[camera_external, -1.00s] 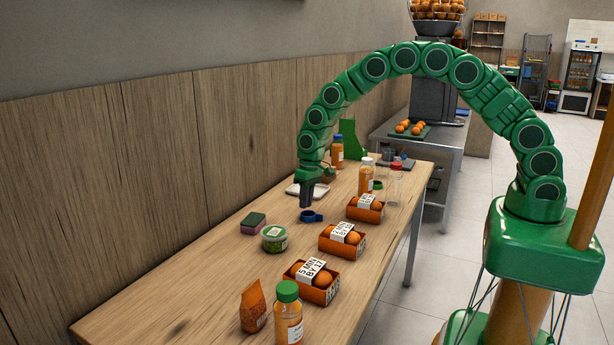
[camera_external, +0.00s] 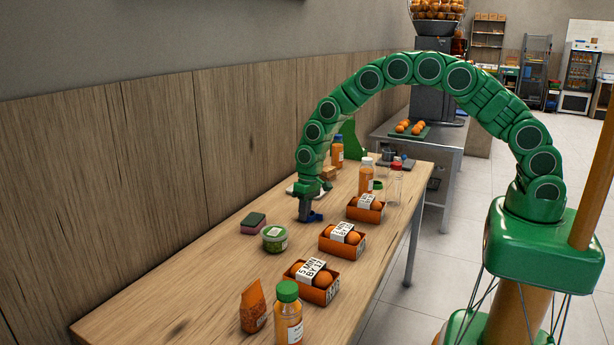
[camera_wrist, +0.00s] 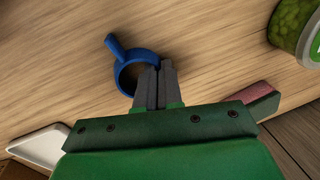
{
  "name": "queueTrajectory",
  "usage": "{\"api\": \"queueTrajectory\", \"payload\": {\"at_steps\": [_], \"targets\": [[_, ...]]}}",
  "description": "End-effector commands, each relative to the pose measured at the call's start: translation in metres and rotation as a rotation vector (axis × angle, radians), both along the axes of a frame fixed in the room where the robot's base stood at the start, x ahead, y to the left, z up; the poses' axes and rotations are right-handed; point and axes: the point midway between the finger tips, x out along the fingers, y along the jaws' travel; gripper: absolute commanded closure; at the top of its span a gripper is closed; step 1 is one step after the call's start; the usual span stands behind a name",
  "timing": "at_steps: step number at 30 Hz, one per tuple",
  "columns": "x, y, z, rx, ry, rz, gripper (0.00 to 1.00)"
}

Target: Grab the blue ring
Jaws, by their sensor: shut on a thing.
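The blue ring (camera_wrist: 122,70) lies on the wooden table in the wrist view, with a short handle pointing up and to the left. It also shows as a small blue shape at the gripper's tip in the external view (camera_external: 314,217). My gripper (camera_wrist: 155,66) reaches down to the ring, its two dark fingers close together at the ring's right side. The fingers are shut on the ring's wall and hide part of it. In the external view my gripper (camera_external: 306,217) points down at table height.
Orange boxes (camera_external: 341,241) line the right side, with bottles (camera_external: 366,176) behind. A white tray (camera_wrist: 42,147) is at the wrist view's lower left.

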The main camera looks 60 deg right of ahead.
Motion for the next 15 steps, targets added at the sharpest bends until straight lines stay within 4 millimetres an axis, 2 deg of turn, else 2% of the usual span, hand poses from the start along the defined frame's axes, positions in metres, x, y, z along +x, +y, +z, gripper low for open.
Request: {"api": "queueTrajectory", "payload": {"at_steps": [8,11,15], "targets": [[0.0,0.0,0.003,0.0,-0.001,0.0,1.0],[0.0,0.0,0.011,0.0,-0.001,0.0,1.0],[0.001,0.0,0.031,0.0,-0.005,-0.001,1.0]]}}
